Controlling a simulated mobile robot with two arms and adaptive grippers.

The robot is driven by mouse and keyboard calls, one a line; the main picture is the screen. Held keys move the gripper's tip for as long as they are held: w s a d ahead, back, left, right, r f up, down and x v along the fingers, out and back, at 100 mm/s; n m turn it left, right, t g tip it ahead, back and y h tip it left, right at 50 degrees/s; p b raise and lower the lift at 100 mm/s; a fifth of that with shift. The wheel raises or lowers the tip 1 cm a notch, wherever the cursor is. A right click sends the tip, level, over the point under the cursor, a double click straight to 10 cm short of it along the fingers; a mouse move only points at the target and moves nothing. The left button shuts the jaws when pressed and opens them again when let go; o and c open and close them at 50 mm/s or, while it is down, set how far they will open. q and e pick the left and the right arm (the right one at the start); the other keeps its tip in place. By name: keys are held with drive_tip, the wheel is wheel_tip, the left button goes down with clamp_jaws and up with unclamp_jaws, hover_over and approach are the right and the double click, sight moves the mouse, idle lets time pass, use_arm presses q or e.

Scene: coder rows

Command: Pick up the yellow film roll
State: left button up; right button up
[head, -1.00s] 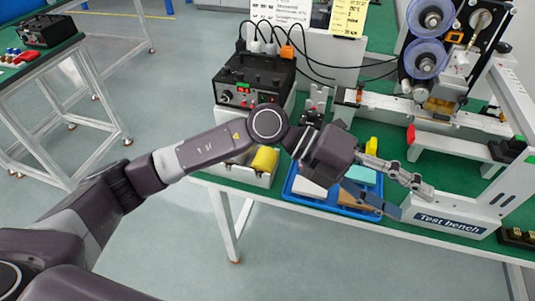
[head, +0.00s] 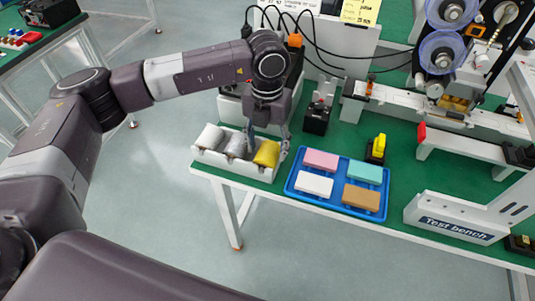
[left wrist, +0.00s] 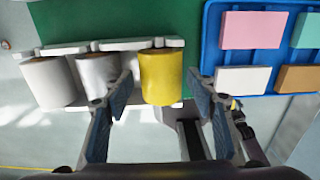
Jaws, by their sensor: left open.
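The yellow film roll (head: 267,153) lies at the right end of a white holder (head: 236,174) near the table's front edge. It also shows in the left wrist view (left wrist: 162,77), upright in the picture. My left gripper (head: 268,143) is open and points down over the yellow roll. In the left wrist view its two fingers (left wrist: 158,84) stand to either side of the roll, with gaps visible on both sides. The fingers partly hide the roll in the head view. My right gripper is not in view.
A white roll (head: 210,138) and a silver-grey roll (head: 236,146) lie left of the yellow one. A blue tray (head: 338,189) with coloured blocks is close on the right. A black device with cables stands behind my left gripper. A yellow-and-black item (head: 377,148) stands beyond the tray.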

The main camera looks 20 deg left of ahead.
use_arm(q)
drive_tip(key=shift+d+f, duration=0.1)
drive_tip(key=shift+f, duration=1.65)
drive_tip(key=shift+s, duration=0.1)
drive_tip(key=shift+c, duration=0.2)
drive_tip(key=c, duration=1.1)
drive_tip(key=shift+r, duration=0.15)
drive_tip(key=shift+o, duration=0.2)
wheel_tip(320, 180, up, 20)
drive_tip(key=b, duration=0.1)
drive_tip(key=shift+f+b, duration=0.2)
drive_tip(key=shift+b, duration=0.1)
wheel_tip(320, 180, up, 5)
drive_tip(key=p, duration=0.4)
hover_over(268, 150)
drive_tip(key=shift+r+b, duration=0.15)
drive_tip(key=shift+b, duration=0.15)
